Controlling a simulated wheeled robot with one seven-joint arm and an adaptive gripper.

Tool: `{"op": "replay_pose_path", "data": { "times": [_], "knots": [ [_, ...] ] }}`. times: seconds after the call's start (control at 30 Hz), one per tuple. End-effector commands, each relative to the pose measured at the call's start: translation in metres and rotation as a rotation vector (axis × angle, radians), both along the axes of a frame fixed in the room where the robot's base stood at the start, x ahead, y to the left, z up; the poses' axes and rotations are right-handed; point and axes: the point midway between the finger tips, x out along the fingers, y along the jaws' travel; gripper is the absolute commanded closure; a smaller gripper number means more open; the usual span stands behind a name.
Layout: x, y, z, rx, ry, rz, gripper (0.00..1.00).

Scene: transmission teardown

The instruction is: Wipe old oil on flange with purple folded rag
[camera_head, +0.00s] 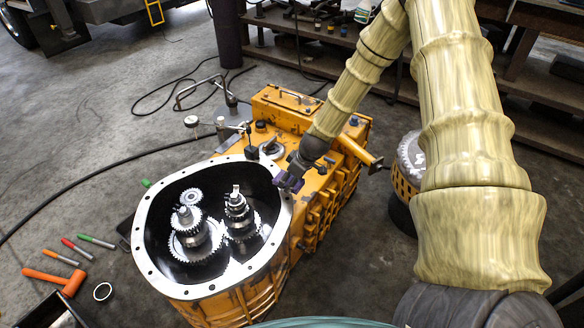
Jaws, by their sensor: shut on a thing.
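The orange transmission housing (312,118) stands on the floor with its open bell end facing up. Its silver flange (150,268) is a ring with bolt holes around a dark cavity holding gears. My gripper (291,178) is at the right edge of the flange, shut on the purple folded rag (287,182). The rag is small in view and partly hidden by the gripper. It appears at or just above the flange surface; I cannot tell whether it touches. Old oil on the flange is too small to make out.
Gear shafts (239,212) rise inside the cavity. A dial gauge (191,122) stands behind the flange. An orange mallet (60,280), several markers (97,241) and a tape roll (103,292) lie at left. Cables cross the floor. A shelf (300,38) is behind.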

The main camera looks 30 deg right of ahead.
Motion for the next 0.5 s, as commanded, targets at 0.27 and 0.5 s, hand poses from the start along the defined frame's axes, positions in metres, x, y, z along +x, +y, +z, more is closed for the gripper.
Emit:
{"op": "replay_pose_path", "data": {
  "times": [0.27, 0.5],
  "knots": [
    [0.004, 0.007, 0.030, 0.000, -0.001, 0.009, 0.66],
    [0.007, 0.012, 0.045, -0.001, 0.000, 0.017, 0.66]
  ]
}}
